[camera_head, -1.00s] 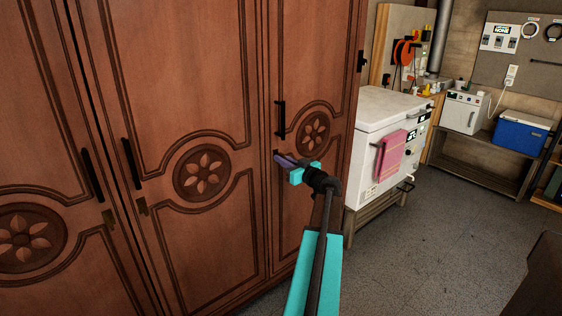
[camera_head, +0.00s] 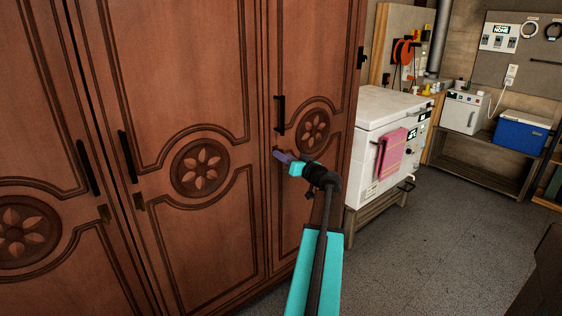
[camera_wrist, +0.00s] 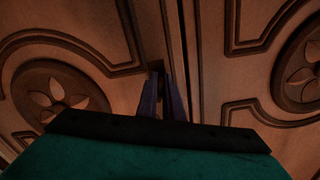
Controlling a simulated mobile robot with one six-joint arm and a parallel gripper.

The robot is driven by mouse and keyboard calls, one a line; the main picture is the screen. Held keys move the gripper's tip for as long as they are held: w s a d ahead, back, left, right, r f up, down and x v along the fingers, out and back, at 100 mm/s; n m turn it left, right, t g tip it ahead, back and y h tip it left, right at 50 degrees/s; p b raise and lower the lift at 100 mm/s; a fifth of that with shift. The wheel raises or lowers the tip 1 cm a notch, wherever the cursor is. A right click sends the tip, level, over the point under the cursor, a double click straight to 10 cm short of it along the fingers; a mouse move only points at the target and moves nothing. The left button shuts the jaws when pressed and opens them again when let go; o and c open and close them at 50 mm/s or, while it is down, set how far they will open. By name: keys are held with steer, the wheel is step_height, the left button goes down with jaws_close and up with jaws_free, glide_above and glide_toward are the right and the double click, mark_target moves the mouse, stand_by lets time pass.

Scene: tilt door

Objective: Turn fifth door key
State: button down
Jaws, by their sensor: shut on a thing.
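The rightmost door (camera_head: 308,190) of a brown wooden wardrobe is closed, with a black vertical handle (camera_head: 280,114) at its left edge. My gripper (camera_head: 276,155) is at that edge, just below the handle. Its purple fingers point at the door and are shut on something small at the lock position. In the wrist view the fingers (camera_wrist: 162,95) meet at a dark spot beside the gap between two doors. The key itself is hidden by the fingers, so its angle cannot be told.
Other wardrobe doors with black handles (camera_head: 126,156) and brass-coloured lock plates (camera_head: 138,201) stand to the left. A white chest freezer (camera_head: 385,110) with a pink towel (camera_head: 391,150) is close on the right. The grey floor (camera_head: 420,260) in front is clear.

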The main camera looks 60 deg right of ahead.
steer(key=m, duration=0.2)
steer(key=m+b, duration=0.1)
steer(key=m, duration=0.1)
steer(key=shift+w+a, duration=0.1)
steer(key=shift+a, duration=0.1)
steer(key=m, duration=0.3)
steer(key=shift+r, duration=0.1)
steer(key=m, duration=0.3)
steer(key=shift+a+r+m, duration=0.1)
steer(key=shift+m, duration=0.3)
steer(key=shift+m+p, duration=0.85)
steer(key=shift+m, duration=0.85)
steer(key=c, duration=1.9)
jaws_free()
